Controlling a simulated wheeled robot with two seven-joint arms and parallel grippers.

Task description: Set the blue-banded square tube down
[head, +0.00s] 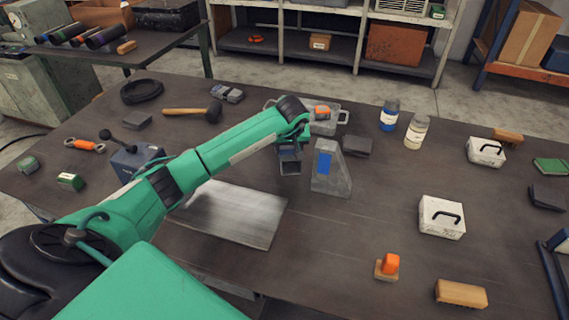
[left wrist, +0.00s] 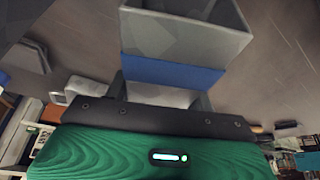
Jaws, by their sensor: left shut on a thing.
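The blue-banded square tube (left wrist: 185,35) is grey, with an open square end and a blue band (left wrist: 172,72), and fills the upper middle of the left wrist view. My left gripper (left wrist: 162,98) is shut on it just beside the band, one finger on each side. Whether the tube's lower end touches the table cannot be told. My right gripper is not in view.
A flat metal plate (head: 236,214) lies left of the tube on the dark table (head: 340,240). A clear tray (head: 325,127) and a dark block (head: 357,146) lie behind. Two bottles (head: 389,115) and white boxes (head: 441,217) stand right. The table front of the wedge block is clear.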

